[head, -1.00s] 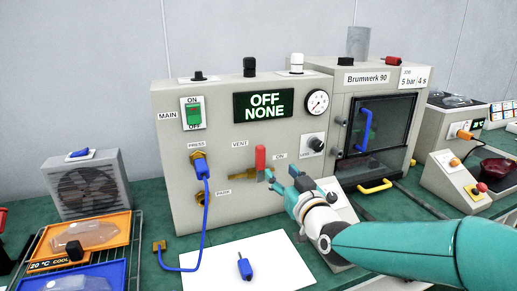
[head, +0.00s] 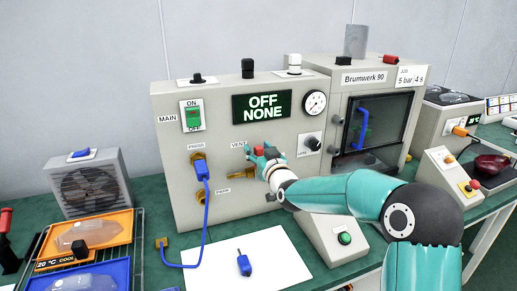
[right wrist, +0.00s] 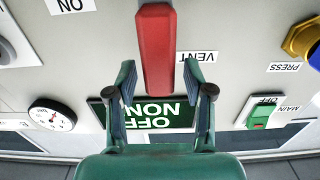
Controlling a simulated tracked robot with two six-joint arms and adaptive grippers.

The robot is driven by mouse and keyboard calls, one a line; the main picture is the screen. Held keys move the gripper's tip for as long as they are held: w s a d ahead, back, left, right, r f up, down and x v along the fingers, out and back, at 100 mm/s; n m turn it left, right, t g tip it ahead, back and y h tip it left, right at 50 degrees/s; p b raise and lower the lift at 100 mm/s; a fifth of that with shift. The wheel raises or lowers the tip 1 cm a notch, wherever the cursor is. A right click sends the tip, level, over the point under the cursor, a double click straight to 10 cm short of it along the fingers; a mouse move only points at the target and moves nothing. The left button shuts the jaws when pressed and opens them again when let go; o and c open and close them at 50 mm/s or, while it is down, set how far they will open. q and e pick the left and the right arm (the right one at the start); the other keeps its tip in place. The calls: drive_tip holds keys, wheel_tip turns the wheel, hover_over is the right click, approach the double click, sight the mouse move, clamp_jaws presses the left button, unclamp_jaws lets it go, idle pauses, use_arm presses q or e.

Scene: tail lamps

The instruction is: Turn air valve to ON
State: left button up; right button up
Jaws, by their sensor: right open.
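The air valve is a red lever on the front of the grey control box (head: 222,100). In the head view my right gripper covers most of the lever. In the right wrist view, which is upside down, the red lever (right wrist: 156,50) stands between the VENT and ON labels, with its end between my fingertips. My right gripper (head: 262,158) is open around the lever's end; it also shows in the right wrist view (right wrist: 159,82). I cannot tell whether either finger touches it. The display (head: 262,106) reads OFF NONE. My left gripper is out of view.
A blue hose plug (head: 202,173) sits at PRESS, left of the valve. A pressure gauge (head: 314,103) and a black knob (head: 313,143) are to the right. A white sheet (head: 215,265) with a blue plug (head: 244,265) lies in front. A sloped button box (head: 335,240) stands below my right arm.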

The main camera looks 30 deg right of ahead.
clamp_jaws()
idle(0.5)
